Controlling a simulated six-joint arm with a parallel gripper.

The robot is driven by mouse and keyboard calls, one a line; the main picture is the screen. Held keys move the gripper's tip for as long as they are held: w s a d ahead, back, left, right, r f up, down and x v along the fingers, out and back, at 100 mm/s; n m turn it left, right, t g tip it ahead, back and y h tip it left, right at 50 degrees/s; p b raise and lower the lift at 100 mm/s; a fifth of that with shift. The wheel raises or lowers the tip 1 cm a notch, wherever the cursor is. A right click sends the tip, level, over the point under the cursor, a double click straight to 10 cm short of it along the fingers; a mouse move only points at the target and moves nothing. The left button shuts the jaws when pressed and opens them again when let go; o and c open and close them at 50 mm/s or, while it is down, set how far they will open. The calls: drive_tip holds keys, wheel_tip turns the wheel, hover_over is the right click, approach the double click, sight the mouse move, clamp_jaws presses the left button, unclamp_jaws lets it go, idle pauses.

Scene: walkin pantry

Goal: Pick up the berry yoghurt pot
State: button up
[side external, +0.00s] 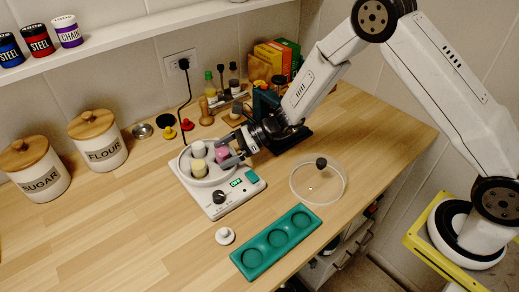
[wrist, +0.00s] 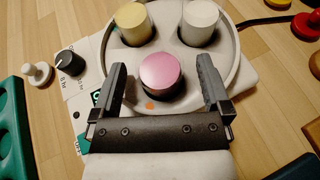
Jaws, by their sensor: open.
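The berry yoghurt pot, with a pink lid (wrist: 160,73), stands in a round well of the white yoghurt maker (wrist: 236,78). The pink pot also shows in the side external view (side external: 222,154), partly hidden by my gripper (side external: 229,151). A cream-lidded pot (side external: 199,167) and a white-lidded pot (side external: 198,149) stand in other wells. In the wrist view my gripper (wrist: 161,70) is open, with one finger on each side of the pink pot. A gap shows between each finger and the pot.
A small white knobbed piece (side external: 225,236) is beside the tray. Sugar and flour canisters (side external: 98,139) stand at the left. Bottles and boxes (side external: 277,57) crowd the back.

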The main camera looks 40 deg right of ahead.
clamp_jaws()
drive_tip(key=shift+r, duration=0.1)
idle(0.3)
drive_tip(key=shift+r, duration=0.7)
drive_tip(key=s+d+r, duration=0.4)
drive_tip(key=s+r, duration=0.7)
drive_tip(key=s, duration=0.2)
drive_tip(key=shift+s+r, duration=0.2)
drive_tip(key=shift+s, duration=0.05)
